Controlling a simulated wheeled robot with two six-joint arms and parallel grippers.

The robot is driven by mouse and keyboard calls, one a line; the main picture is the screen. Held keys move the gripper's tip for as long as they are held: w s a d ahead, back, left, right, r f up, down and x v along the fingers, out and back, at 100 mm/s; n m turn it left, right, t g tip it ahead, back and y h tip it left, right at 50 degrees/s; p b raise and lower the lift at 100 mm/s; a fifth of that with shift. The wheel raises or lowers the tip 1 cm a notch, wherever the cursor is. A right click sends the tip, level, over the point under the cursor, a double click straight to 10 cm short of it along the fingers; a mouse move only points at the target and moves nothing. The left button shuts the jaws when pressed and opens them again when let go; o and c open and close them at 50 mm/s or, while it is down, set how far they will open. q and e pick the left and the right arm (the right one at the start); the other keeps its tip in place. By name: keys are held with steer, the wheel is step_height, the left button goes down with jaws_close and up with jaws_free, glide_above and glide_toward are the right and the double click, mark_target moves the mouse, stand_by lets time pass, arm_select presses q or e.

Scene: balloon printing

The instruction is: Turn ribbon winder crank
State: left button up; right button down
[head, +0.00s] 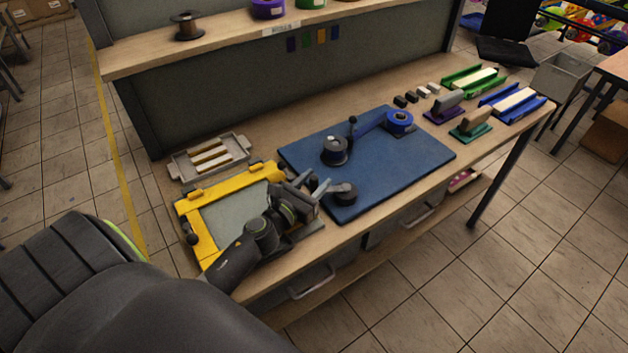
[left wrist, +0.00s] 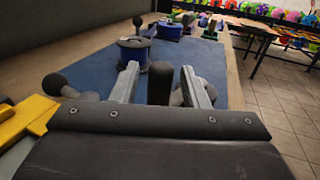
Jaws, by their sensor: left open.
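A dark spool-like device (head: 335,150) stands on the blue mat (head: 400,165), with an upright black-knobbed post (head: 352,122) beside it. A blue strip runs from there to a blue roll (head: 400,121). A low dark round part (head: 343,193) sits at the mat's near edge. My left gripper (head: 318,184) is open just left of that part. In the left wrist view, a black upright handle (left wrist: 160,83) shows between its open fingers (left wrist: 160,70); I cannot tell whether they touch it. A black ball knob (left wrist: 55,83) is left of the fingers. My right gripper is not in view.
A yellow hinged frame (head: 188,210) lies under and left of my left arm. A grey tray (head: 180,168) with pale bars is behind it. Stamps (head: 472,124) and a blue holder (head: 528,108) stand at the right.

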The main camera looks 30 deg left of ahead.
arm_select(q)
steer(key=shift+c, duration=0.4)
jaws_close()
steer(key=shift+w+a+m+h+b, duration=0.4)
steer(key=shift+m+h, duration=0.3)
steer(key=shift+h, duration=0.2)
steer(key=shift+w+a+h, duration=0.15)
steer(key=shift+w+h, duration=0.15)
steer(key=shift+w+a, duration=0.1)
steer(key=shift+w, duration=0.15)
